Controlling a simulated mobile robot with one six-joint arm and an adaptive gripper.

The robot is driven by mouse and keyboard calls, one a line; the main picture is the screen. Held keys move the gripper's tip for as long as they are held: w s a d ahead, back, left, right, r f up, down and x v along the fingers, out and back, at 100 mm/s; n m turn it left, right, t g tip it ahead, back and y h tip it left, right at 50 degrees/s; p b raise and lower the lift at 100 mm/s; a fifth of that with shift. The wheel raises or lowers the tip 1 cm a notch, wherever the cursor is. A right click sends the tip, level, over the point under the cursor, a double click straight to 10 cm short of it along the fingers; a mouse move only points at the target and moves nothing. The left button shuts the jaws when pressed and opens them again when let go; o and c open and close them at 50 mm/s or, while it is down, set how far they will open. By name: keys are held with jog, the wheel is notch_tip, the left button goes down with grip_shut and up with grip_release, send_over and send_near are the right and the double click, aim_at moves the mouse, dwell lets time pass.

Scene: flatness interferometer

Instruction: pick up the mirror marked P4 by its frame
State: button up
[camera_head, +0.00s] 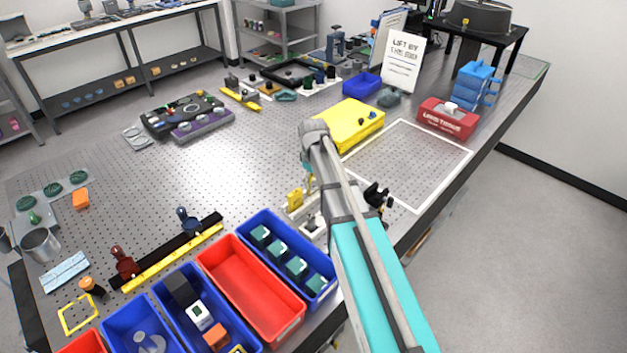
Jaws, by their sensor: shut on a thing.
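My arm reaches in from the bottom right and bends over the perforated table. A small dark shape just right of the arm looks like my gripper (377,195), low over the table near the white-outlined area. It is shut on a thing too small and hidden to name. No P4 mark is readable in the head view, so I cannot tell which thing is that mirror. Round green discs on grey plates (42,194) lie at the far left. Several dark green blocks with pale tops (279,250) stand in the right blue bin (250,222).
A red bin (238,267) and more blue bins line the front edge. A yellow block (350,124), a red box (446,119), blue stacked trays (470,88) and a sign (403,63) stand beyond the arm. The white-outlined area (415,160) is mostly clear.

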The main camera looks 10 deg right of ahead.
jog(key=s+a+r+p, duration=0.2)
jog(key=s+r+p, duration=0.8)
jog(key=s, duration=0.4)
jog(key=shift+a+r, duration=0.15)
jog(key=shift+r, duration=0.2)
dwell(0.3)
